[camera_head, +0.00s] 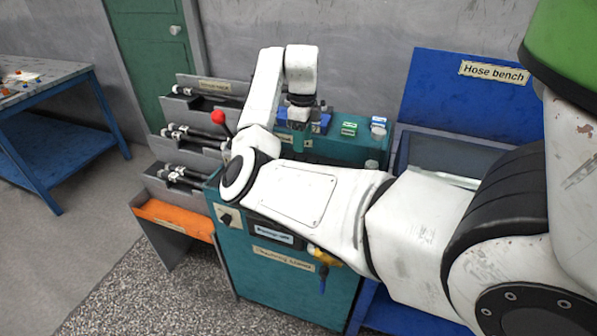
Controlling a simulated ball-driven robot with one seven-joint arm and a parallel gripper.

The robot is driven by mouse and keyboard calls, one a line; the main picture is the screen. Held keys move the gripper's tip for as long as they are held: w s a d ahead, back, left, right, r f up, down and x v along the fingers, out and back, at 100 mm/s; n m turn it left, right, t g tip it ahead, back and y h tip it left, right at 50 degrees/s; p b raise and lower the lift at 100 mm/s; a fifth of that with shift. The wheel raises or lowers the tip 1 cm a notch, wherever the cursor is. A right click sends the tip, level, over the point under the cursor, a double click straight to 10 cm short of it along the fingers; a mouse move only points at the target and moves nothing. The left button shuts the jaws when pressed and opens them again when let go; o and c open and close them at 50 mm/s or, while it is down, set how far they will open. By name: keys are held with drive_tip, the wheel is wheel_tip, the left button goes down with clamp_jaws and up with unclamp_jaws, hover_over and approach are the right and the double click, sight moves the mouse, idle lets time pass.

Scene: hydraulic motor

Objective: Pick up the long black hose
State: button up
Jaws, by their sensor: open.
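Black hoses with silver end fittings lie in a stepped grey rack at the left. Some are on the top shelf (210,97), some on the middle shelf (195,136) and some on the lower shelf (183,178). I cannot tell from here which one is the long hose, as the rack's right side is partly hidden by my arm and the teal machine. My gripper (300,122) points down over the teal machine (285,285), to the right of the rack. It is open, small in view, and its fingertips are hard to make out.
A lever with a red knob (218,117) stands between rack and machine. An orange tray (172,217) is at the rack's foot. The blue hose bench (425,97) is at the right, partly behind my arm. A blue table (60,150) stands far left, with clear floor before it.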

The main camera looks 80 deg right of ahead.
wheel_tip(320, 180, down, 5)
drive_tip(key=shift+f, duration=0.1)
drive_tip(key=shift+s+a+f, duration=0.1)
drive_tip(key=shift+a+f, duration=0.05)
drive_tip(key=shift+f, duration=1.25)
drive_tip(key=shift+s+a+f, duration=0.1)
drive_tip(key=shift+f, duration=1.25)
clamp_jaws()
drive_tip(key=shift+r, duration=0.1)
